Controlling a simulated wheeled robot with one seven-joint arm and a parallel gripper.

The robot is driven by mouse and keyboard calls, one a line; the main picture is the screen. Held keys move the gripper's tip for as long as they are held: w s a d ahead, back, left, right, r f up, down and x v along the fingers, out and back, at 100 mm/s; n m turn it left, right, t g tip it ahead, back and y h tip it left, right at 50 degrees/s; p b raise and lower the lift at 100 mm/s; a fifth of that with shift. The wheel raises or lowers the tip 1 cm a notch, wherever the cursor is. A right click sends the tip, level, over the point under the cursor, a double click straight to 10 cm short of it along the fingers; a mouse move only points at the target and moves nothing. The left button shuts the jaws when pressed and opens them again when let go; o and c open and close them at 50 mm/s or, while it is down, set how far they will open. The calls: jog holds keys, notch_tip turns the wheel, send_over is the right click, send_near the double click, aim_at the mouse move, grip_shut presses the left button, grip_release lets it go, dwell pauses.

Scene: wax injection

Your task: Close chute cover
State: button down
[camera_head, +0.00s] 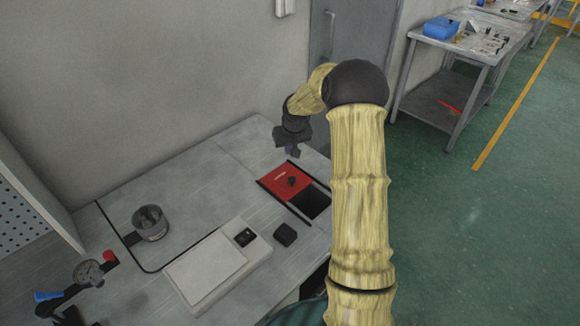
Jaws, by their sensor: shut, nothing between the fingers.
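The chute cover (281,179) is a red plate with a small black knob (292,181), set between two dark rails in the grey table top. To its lower right the dark chute opening (315,204) shows uncovered. My gripper (293,153) is shut and empty, above the upper edge of the red cover. It looks apart from the knob, though the height between them is hard to tell. Its fingertips are small and dark in this view.
A white scale (207,270) and a small black block (284,234) stand left of the chute. A metal pot (150,223) and a dial gauge (88,272) are farther left. A grey wall (120,80) rises behind the table. Another table (474,42) stands back right.

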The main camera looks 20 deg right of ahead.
jog(key=p, duration=0.2)
send_over(288, 177)
jog(key=w, duration=0.2)
notch_tip(288, 177, down, 9)
jog(key=shift+s+d+r, duration=0.1)
jog(key=shift+s, duration=0.05)
jog(key=shift+f, duration=0.3)
jog(key=s, duration=0.2)
jog(key=shift+s+p, duration=0.3)
jog(key=shift+s, duration=0.05)
jog(key=shift+s+f, duration=0.25)
jog(key=shift+s, duration=0.35)
